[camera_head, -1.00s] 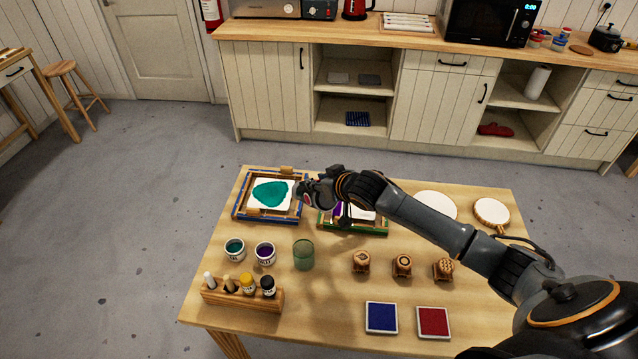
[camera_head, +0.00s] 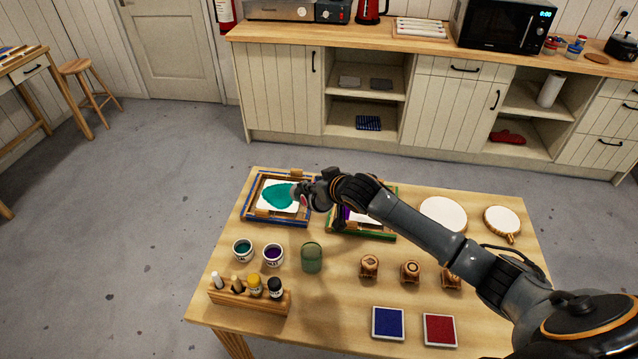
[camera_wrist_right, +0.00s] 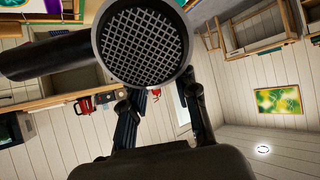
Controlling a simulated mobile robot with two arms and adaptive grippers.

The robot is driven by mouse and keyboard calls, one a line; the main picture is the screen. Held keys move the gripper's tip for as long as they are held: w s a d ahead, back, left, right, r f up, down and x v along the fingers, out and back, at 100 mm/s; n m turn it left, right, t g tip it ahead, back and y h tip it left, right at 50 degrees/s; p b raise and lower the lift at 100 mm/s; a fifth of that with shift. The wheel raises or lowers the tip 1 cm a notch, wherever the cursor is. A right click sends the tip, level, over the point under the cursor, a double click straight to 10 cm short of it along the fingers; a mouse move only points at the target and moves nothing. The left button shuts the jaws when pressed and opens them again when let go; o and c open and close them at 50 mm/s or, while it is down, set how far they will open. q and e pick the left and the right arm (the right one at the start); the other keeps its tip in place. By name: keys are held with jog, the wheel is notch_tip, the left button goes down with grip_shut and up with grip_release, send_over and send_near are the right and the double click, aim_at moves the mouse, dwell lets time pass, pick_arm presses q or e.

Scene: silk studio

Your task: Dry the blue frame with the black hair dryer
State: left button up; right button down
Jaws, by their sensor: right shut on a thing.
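The blue frame (camera_head: 276,222) lies on the back left of the table, with a white sheet bearing a teal patch (camera_head: 279,193) inside it. My right gripper (camera_head: 326,190) is above the table by the frame's right side. It is shut on the black hair dryer (camera_wrist_right: 145,48), whose round mesh grille and dark cylinder fill the top of the right wrist view. In the head view the dryer (camera_head: 305,198) is small and partly hidden by the gripper, its end toward the frame's right edge. I cannot tell whether it blows. My left gripper is not in view.
A green frame (camera_head: 375,235) lies partly under my right arm. In front are paint pots (camera_head: 273,256), a green glass (camera_head: 312,258), a bottle rack (camera_head: 248,300), wooden stamps (camera_head: 410,271) and ink pads (camera_head: 388,323). Free floor separates the table from the counter (camera_head: 400,40).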

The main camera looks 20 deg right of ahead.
jog(key=shift+w+a+r, duration=0.1)
jog(key=shift+w+a, duration=0.45)
jog(key=shift+a, duration=0.3)
jog(key=shift+w+a, duration=0.55)
jog(key=shift+a, duration=0.25)
dwell(0.5)
